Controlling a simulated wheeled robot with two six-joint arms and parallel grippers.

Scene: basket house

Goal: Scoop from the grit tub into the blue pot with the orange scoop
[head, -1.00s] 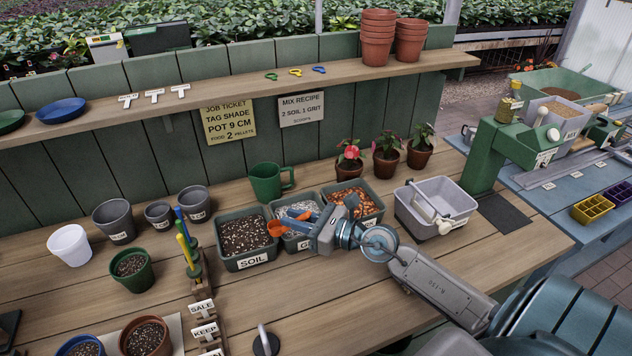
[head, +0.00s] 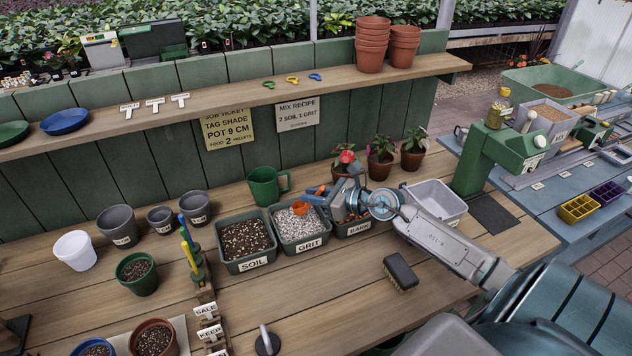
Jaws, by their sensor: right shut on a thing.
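The grit tub (head: 309,246), a dark green tub of pale grit labelled GRIT, stands between the soil tub (head: 252,263) and the bark tub (head: 359,229). My right gripper (head: 326,197) is shut on the orange scoop (head: 300,208). The scoop's bowl shows over the back part of the grit; whether it touches the grit or holds any, I cannot tell. The gripper covers part of the handle and of the bark tub. The blue pot (head: 78,349), with dark soil in it, is cut off by the bottom edge at left. My left gripper is not in view.
A green mug (head: 264,187) stands behind the tubs. A brush (head: 400,272) lies in front of the bark tub. A rack with upright tools (head: 190,255) and SALE and KEEP signs stands between the tubs and the pots at left. A terracotta pot (head: 153,341) stands beside the blue pot.

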